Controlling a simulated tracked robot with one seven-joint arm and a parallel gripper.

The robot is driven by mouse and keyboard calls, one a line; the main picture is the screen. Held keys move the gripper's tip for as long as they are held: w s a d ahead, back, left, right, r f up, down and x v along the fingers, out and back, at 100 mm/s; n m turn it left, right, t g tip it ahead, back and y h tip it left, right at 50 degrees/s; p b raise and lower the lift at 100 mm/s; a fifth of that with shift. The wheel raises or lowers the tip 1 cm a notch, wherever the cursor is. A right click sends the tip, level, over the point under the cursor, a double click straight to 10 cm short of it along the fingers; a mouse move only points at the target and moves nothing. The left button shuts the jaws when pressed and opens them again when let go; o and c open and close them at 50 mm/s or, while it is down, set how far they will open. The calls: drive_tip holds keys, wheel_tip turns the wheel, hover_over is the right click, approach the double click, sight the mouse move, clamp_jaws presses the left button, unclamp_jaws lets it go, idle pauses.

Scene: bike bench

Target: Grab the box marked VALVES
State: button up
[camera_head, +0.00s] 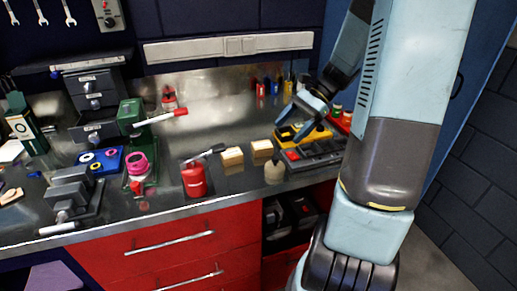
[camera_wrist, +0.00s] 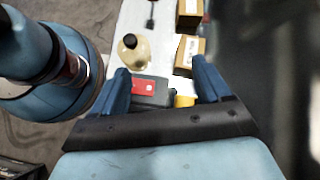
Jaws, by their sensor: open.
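Two small tan cardboard boxes stand side by side on the bench, a left box (camera_head: 232,157) and a right box (camera_head: 262,149). In the wrist view one box (camera_wrist: 187,55) is nearer and the other (camera_wrist: 190,13) is at the top edge. Both have pale labels, but the writing is too small to read, so I cannot tell which says VALVES. My gripper (camera_head: 291,124) is open and empty, above the bench to the right of the boxes. In the wrist view its fingers (camera_wrist: 160,72) point toward the nearer box, apart from it.
A pale bottle with a dark cap (camera_head: 274,172) stands just in front of the right box. A dark tray with a red part (camera_head: 292,155) and a yellow bin (camera_head: 314,134) lie around my gripper. A red can (camera_head: 194,181) stands left of the boxes.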

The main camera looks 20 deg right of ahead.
sight(264, 144)
drive_tip(key=w+d+f+m+y, duration=0.1)
drive_tip(key=w+d+f+m+t+y, duration=0.1)
drive_tip(key=d+m, duration=0.1)
drive_tip(key=w+d+f+m+t+y, duration=0.1)
drive_tip(key=d, duration=0.1)
drive_tip(key=shift+w+f+y, duration=0.1)
drive_tip(key=shift+f+y, duration=0.25)
drive_tip(key=shift+y, duration=0.05)
drive_tip(key=x, duration=0.8)
drive_tip(key=shift+a, duration=0.1)
drive_tip(key=x, duration=0.4)
drive_tip(key=shift+w+a+r, duration=0.15)
drive_tip(key=shift+a+r, duration=0.15)
drive_tip(key=shift+r, duration=0.05)
drive_tip(key=shift+a+f, duration=0.25)
drive_tip(key=shift+a, duration=0.3)
drive_tip(key=c, duration=1.1)
